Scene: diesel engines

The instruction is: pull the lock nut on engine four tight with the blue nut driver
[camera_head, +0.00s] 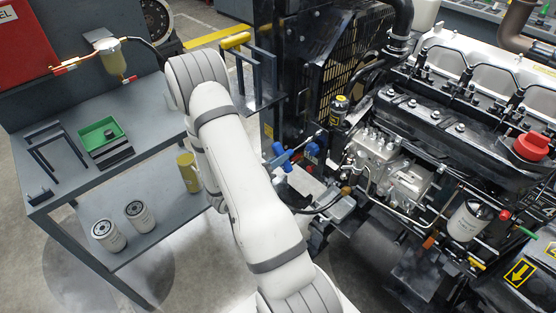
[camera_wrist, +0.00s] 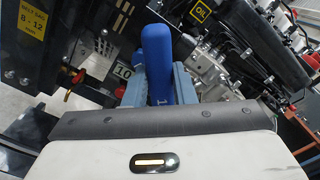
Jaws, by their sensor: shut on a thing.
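The blue nut driver (camera_wrist: 158,50) stands between my gripper's two blue-grey fingers in the wrist view, its rounded handle pointing up in the picture. My gripper (camera_wrist: 159,88) is shut on it. In the head view my gripper (camera_head: 287,160) is at the left side of the engine (camera_head: 400,150), close to the black frame, and blue parts show there; I cannot clearly separate handle from fingers. The driver's tip is hidden. I cannot make out the lock nut, or whether the driver touches it. No engine number is readable.
A grey bench (camera_head: 150,165) at the left holds a green tray (camera_head: 100,133), with two oil filters (camera_head: 140,216) and a yellow cup (camera_head: 188,171) lower down. A yellow-handled tool (camera_head: 235,40) is at a rack behind my arm. The black radiator frame (camera_head: 300,70) and pipes crowd the gripper.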

